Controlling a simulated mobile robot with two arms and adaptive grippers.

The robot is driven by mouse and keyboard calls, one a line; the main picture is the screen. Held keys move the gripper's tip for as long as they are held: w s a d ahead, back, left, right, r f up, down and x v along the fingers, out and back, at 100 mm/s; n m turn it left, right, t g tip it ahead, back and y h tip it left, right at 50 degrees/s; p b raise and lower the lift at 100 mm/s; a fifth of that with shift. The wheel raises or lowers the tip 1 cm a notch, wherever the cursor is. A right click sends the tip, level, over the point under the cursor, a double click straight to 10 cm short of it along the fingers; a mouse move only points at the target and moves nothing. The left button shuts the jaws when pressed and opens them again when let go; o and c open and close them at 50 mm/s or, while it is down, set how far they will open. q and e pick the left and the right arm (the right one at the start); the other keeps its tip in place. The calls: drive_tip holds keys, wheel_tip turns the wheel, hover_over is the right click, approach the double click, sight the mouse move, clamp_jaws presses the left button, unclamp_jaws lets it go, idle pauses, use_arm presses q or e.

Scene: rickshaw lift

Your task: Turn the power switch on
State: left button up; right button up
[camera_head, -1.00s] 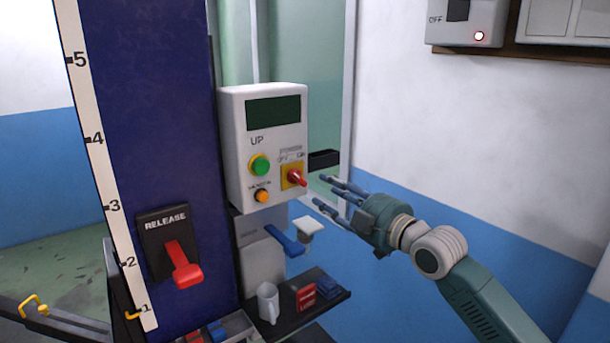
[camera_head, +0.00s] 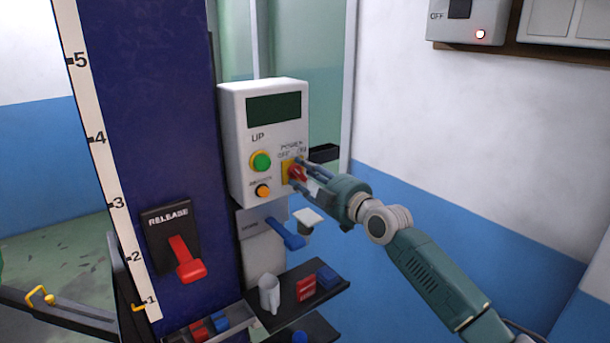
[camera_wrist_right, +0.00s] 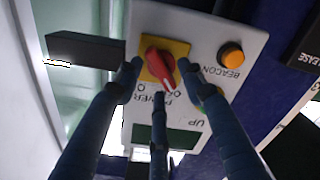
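The power switch is a red rotary knob (camera_head: 298,173) on a yellow plate, on the right side of the white control box (camera_head: 237,120) front, under "POWER", "OFF" and "ON" lettering. In the right wrist view the red knob (camera_wrist_right: 160,66) sits at a slant, its lower end towards the lower right. My right gripper (camera_head: 303,176) is at the knob. In the wrist view its fingers (camera_wrist_right: 157,74) are spread, one on each side of the knob and one below. I cannot tell whether they touch it. My left gripper is not in view.
A green UP button (camera_head: 261,161) and an orange beacon button (camera_head: 263,190) are left of the switch. A black block (camera_head: 324,153) sticks out beside the box.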

clamp_jaws()
drive_tip(key=shift+m, duration=0.3)
drive_tip(key=m+b, duration=0.2)
drive_tip(key=shift+d+f+m, duration=0.1)
drive_tip(key=shift+f+m, duration=0.05)
drive_tip(key=shift+m, duration=0.15)
drive_tip(key=m+b, duration=0.1)
drive_tip(key=m, duration=0.1)
drive_tip(key=shift+w+m, duration=0.1)
drive_tip(key=shift+m, duration=0.2)
drive_tip(key=m, duration=0.4)
drive_tip(key=shift+d+m, duration=0.1)
drive_tip(key=shift+m, duration=0.2)
drive_tip(key=m, duration=0.2)
drive_tip(key=m+p, duration=0.1)
drive_tip(key=m, duration=0.2)
drive_tip(key=shift+w+d+f, duration=0.1)
drive_tip(key=shift+f, duration=0.1)
drive_tip(key=shift+m, duration=0.4)
